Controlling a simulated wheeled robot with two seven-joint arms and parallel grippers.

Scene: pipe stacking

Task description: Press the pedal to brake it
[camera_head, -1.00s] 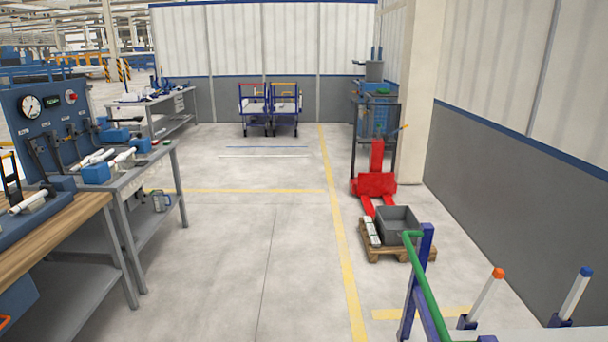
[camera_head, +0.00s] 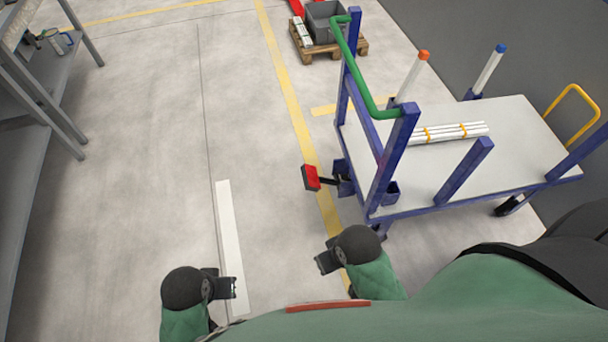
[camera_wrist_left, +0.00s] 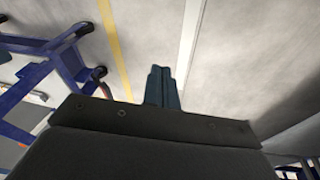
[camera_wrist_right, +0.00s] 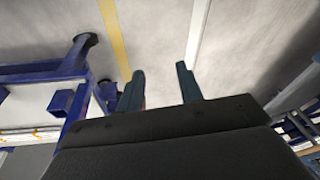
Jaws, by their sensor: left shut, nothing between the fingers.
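The red pedal (camera_head: 311,178) sticks out on a dark arm from the near left end of the blue cart (camera_head: 455,199), low above the floor. My left gripper (camera_head: 230,288) is at the lower left in the head view, apart from the pedal. Its fingers (camera_wrist_left: 162,88) are together and empty in the left wrist view. My right gripper (camera_head: 324,262) is below the pedal in the head view and does not touch it. Its fingers (camera_wrist_right: 160,85) are spread apart and empty in the right wrist view. A trace of red shows beside one finger there.
The cart carries bundled white pipes (camera_head: 447,133) and has a green handle (camera_head: 360,75). A pallet (camera_head: 335,48) with a grey bin (camera_head: 325,22) stands beyond it. A grey workbench (camera_head: 40,100) is at the left. The floor between is clear, with a white strip (camera_head: 230,250).

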